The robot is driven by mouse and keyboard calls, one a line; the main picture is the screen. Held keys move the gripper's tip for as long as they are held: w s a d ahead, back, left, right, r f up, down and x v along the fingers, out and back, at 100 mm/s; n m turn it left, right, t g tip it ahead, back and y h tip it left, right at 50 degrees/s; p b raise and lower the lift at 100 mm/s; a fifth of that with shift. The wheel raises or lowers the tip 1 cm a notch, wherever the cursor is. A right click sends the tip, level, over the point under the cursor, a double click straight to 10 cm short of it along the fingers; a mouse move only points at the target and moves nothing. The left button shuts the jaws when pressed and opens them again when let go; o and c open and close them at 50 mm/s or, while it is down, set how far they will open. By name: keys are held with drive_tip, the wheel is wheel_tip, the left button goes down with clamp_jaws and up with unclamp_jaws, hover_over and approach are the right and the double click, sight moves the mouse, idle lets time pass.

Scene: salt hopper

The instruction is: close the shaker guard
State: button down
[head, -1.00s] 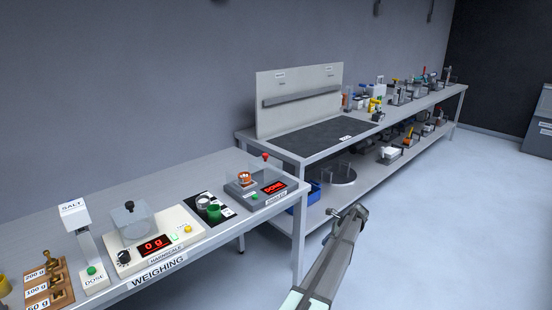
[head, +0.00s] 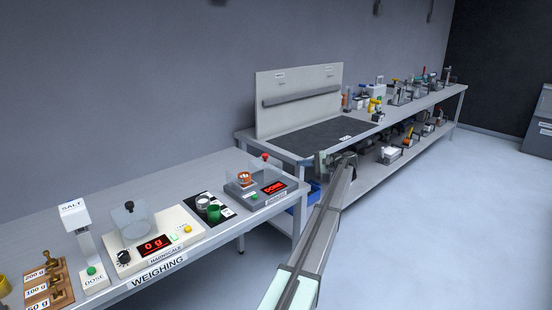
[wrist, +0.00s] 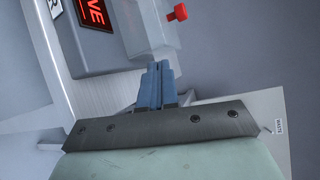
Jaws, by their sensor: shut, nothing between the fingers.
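The shaker (head: 241,189) is a grey box at the right end of the weighing table, with a lit red display (head: 274,187). A clear guard (head: 232,172) with a red knob (head: 265,155) is on it; I cannot tell clearly how far the guard stands open. A jar with an orange ring (head: 244,176) sits on the shaker. My gripper (head: 322,163) is beyond the table's right end, to the right of the shaker and apart from it. In the wrist view my blue-grey fingers (wrist: 156,72) are shut and empty, pointing toward the shaker body (wrist: 100,45); the red knob (wrist: 177,13) shows above them.
A scale (head: 150,246) with a clear cover, a black mat (head: 226,217) with a green cup (head: 214,212), and a salt doser (head: 90,250) stand left of the shaker. A second bench (head: 290,147) with an upright board (head: 298,82) stands behind my gripper.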

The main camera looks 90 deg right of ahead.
sight(276, 161)
drive_tip(key=w+d+n, duration=0.1)
drive_tip(key=w, duration=0.2)
drive_tip(key=w+d+r+n+t, duration=0.1)
drive_tip(key=w, duration=0.3)
drive_tip(key=w+d+n+t, duration=0.1)
drive_tip(key=w, duration=0.3)
drive_tip(key=shift+w+d+r, duration=0.15)
drive_tip(key=shift+w+r, duration=0.05)
drive_tip(key=shift+w+a, duration=0.25)
drive_tip(key=shift+w, duration=0.2)
drive_tip(key=w+a, duration=0.8)
drive_tip(key=a, duration=0.1)
drive_tip(key=shift+w, duration=0.5)
